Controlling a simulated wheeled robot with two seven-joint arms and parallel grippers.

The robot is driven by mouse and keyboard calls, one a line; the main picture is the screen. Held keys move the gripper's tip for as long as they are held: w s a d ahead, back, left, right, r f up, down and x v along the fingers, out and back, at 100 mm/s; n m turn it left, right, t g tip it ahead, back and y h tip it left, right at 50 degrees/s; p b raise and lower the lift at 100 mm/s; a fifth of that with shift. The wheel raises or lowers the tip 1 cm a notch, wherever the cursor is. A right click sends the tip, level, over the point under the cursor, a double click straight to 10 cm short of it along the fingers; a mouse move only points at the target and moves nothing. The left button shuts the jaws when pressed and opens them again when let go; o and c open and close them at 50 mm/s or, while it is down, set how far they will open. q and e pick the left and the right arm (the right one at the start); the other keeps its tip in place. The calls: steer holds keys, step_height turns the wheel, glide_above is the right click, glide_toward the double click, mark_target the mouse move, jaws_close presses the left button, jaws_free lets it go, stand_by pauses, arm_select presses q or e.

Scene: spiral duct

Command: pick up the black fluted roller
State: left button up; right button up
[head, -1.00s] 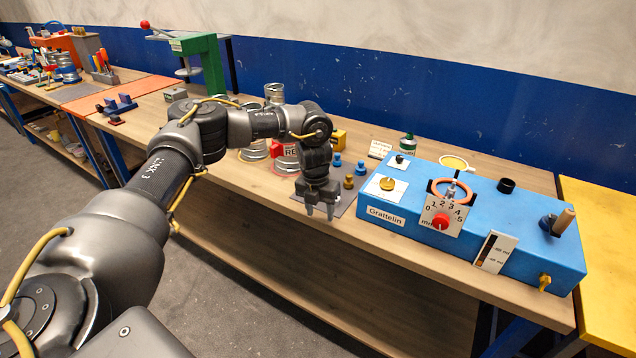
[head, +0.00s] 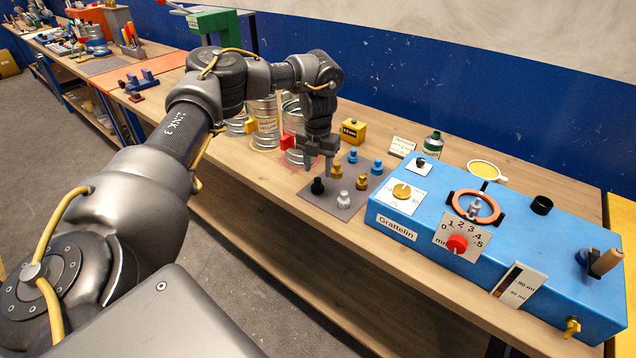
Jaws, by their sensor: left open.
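A small black roller (head: 317,186) stands upright near the left corner of a dark grey mat (head: 323,203) on the wooden bench; its fluting is too small to make out. My left gripper (head: 319,168) points downward just above and behind it in the picture. Its two fingers are apart, with nothing seen between them. Beside the black roller stand a silver roller (head: 344,200), two brass ones (head: 362,182) and two blue ones (head: 377,167). One brass one is partly close behind the fingers. My right gripper is not in view.
A blue machine labelled Grattelin (head: 450,235) stands right of the mat. Metal cans (head: 264,122) stand close behind and left of my gripper. A yellow block (head: 353,131) and a green-capped bottle (head: 432,145) stand behind the mat. The bench's front edge is near the mat.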

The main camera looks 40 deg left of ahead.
mark_target(317, 178)
arm_select(q)
steer(key=shift+f, duration=0.45)
steer(key=shift+a+f, duration=0.15)
steer(key=shift+f, duration=0.1)
steer(key=shift+s+f, duration=0.1)
step_height(317, 178, down, 4)
steer(key=shift+f+p, duration=0.2)
steer(key=shift+p, duration=1)
steer(key=shift+f, duration=0.3)
jaws_close()
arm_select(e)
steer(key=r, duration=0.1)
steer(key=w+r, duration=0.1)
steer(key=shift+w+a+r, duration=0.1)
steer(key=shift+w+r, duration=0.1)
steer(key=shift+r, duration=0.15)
